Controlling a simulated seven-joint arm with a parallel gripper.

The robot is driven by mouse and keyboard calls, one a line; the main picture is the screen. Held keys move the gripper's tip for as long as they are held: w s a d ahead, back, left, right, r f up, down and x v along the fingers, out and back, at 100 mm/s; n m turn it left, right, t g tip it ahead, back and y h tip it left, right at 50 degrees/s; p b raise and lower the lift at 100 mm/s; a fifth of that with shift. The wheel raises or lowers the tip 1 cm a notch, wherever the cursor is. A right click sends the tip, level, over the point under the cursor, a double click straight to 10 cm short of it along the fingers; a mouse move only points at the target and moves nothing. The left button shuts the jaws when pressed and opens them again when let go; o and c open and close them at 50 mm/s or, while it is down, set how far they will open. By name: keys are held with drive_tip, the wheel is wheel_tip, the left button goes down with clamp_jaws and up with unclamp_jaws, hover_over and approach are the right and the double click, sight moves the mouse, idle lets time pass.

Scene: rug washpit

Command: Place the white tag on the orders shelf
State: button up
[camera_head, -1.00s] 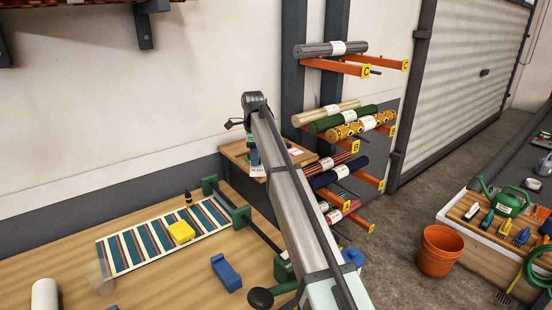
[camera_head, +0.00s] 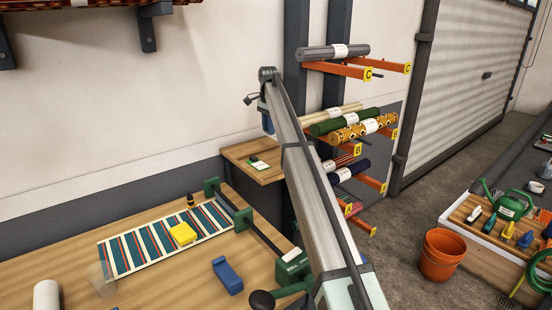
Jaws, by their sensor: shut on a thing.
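The orders shelf (camera_head: 240,152) is a small wooden ledge on the wall, left of the roll rack. A small dark green item with a white patch (camera_head: 259,163) lies on it. My gripper (camera_head: 270,134) is above the shelf's back part, at the far end of my arm, apart from the shelf top. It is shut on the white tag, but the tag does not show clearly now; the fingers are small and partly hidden. My arm covers the right part of the shelf.
Labelled rug rolls lie on orange rack arms (camera_head: 338,70) close right of the shelf. Below left is a bench with a striped rug (camera_head: 140,247), a yellow block (camera_head: 183,234), a blue block (camera_head: 226,275) and a green-ended bar. Clear air lies left of the shelf.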

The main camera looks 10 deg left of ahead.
sight(269, 156)
drive_tip(key=shift+f, duration=4.95)
drive_tip(key=shift+f, duration=0.15)
drive_tip(key=o, duration=1)
wheel_tip(269, 156, up, 12)
drive_tip(key=shift+r, duration=0.2)
